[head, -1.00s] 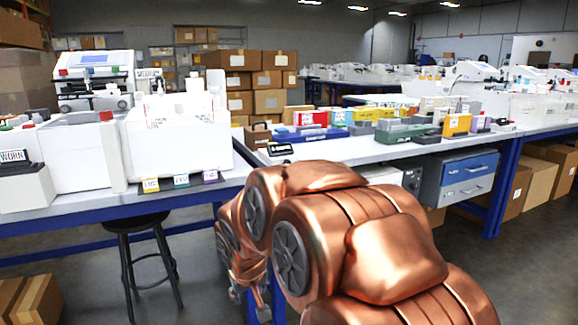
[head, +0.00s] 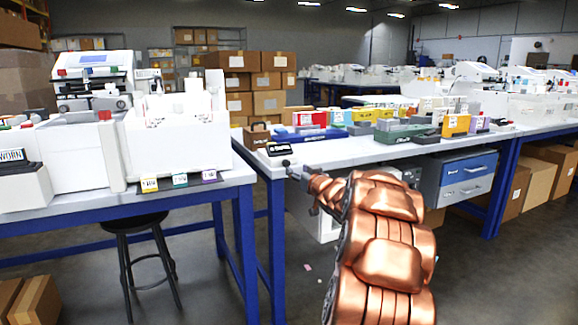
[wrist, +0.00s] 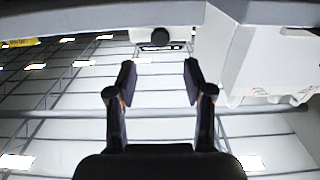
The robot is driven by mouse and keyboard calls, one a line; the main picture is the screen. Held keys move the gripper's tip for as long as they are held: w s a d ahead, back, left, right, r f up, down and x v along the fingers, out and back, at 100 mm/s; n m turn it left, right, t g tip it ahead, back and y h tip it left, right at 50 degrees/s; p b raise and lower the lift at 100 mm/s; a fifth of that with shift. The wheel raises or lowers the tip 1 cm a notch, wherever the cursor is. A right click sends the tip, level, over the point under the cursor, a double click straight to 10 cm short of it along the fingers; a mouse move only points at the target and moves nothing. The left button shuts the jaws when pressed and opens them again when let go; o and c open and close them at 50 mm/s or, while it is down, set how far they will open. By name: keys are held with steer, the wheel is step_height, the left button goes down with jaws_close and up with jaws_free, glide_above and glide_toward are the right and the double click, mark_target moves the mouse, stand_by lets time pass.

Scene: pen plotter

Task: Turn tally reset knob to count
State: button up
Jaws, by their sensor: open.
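A small black tally box (head: 278,149) with a light display strip sits at the front edge of the bench, at its left end. In the wrist view a round dark knob (wrist: 160,37) stands out from a pale housing at the top centre. Its pointer or marks are too small to read. My gripper (wrist: 160,78) is open and empty, with one finger on each side below the knob and apart from it. In the head view my gripper (head: 297,172) is small, just below and right of the tally box at the bench edge.
The bench top (head: 365,149) carries several coloured boxes behind and to the right. A blue-and-grey drawer unit (head: 468,175) hangs under it. Left stands another bench with white machines (head: 180,130) and a black stool (head: 140,232). A white body (wrist: 255,55) flanks the right in the wrist view.

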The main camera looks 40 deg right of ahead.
mark_target(287, 163)
steer(key=b+x, duration=0.1)
steer(key=x, duration=0.4)
steer(key=shift+f, duration=0.1)
steer(key=shift+b+x, duration=0.3)
steer(key=shift+x, duration=1.05)
jaws_close()
